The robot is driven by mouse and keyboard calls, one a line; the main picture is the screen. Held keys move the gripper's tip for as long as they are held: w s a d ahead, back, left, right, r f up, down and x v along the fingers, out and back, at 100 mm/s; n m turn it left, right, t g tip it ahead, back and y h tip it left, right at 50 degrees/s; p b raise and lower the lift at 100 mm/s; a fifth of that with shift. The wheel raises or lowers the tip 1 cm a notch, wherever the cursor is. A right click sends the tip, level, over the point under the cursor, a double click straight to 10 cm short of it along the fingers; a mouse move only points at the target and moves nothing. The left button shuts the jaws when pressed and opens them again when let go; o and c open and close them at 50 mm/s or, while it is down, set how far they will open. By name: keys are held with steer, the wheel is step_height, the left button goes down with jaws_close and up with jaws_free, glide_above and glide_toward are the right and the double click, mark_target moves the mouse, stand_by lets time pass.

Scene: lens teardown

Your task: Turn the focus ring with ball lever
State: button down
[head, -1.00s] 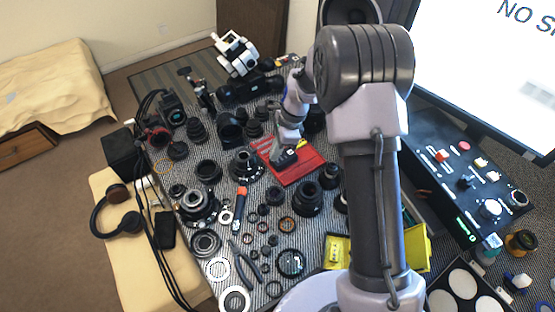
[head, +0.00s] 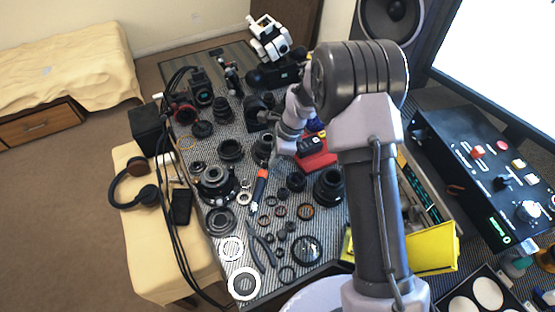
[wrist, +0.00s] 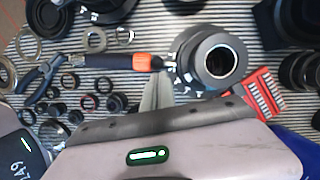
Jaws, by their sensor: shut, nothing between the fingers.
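A black round lens (wrist: 213,58) with a bright glass centre and white marks around its lower collar stands on the striped mat. In the head view this lens (head: 263,146) is partly hidden by my arm. I cannot pick out a ball lever on its ring. My gripper (wrist: 156,82) is shut and empty, its grey fingers pointing down at the lens's lower left side in the wrist view. The fingertips look close to the collar, but I cannot tell whether they touch it. In the head view my gripper (head: 274,160) is beside the lens.
An orange-and-black handled tool (wrist: 128,62) lies close by, its orange end near the lens. A red tray (wrist: 256,95) is to the lens's right. Several small rings and lens parts lie around. A yellow bin (head: 432,250) stands at the mat's right.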

steer(key=shift+a, duration=0.5)
